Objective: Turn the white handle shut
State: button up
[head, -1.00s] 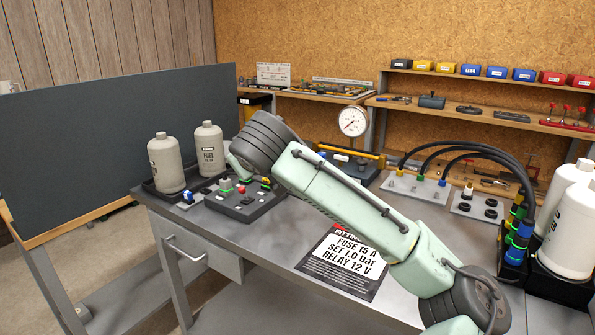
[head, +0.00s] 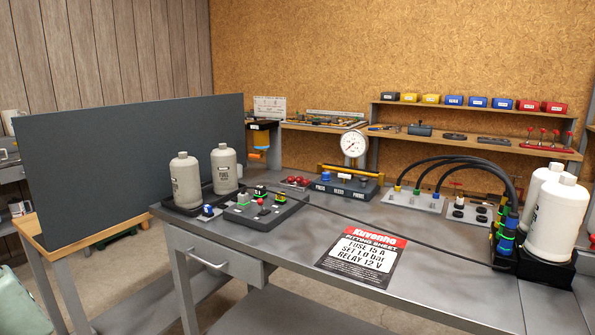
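I cannot pick out a white turning handle with certainty in the head view. A pale bar handle (head: 208,259) is on the front of the bench drawer. A round white-faced gauge (head: 354,144) stands behind a dark block with a yellow bar (head: 345,188) on the bench. My gripper is out of view. Only a pale green piece of my arm shows at the lower left edge.
The grey bench (head: 310,240) carries a printed sheet (head: 362,262), a dark control panel (head: 265,212), two grey bottles at left and white bottles (head: 552,222) with black hoses at right. A dark upright board (head: 130,165) stands at left. The bench's middle is mostly clear.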

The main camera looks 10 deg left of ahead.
aim_at(344, 177)
jog(key=i+u, duration=0.2)
jog(key=u, duration=0.2)
jog(key=i+l+u, duration=0.1)
jog(key=u, duration=0.3)
jog(key=i+l+u, duration=0.2)
jog(key=u, duration=0.2)
jog(key=i+l+u, duration=0.2)
jog(key=i+l, duration=0.55)
jog(key=l, duration=0.15)
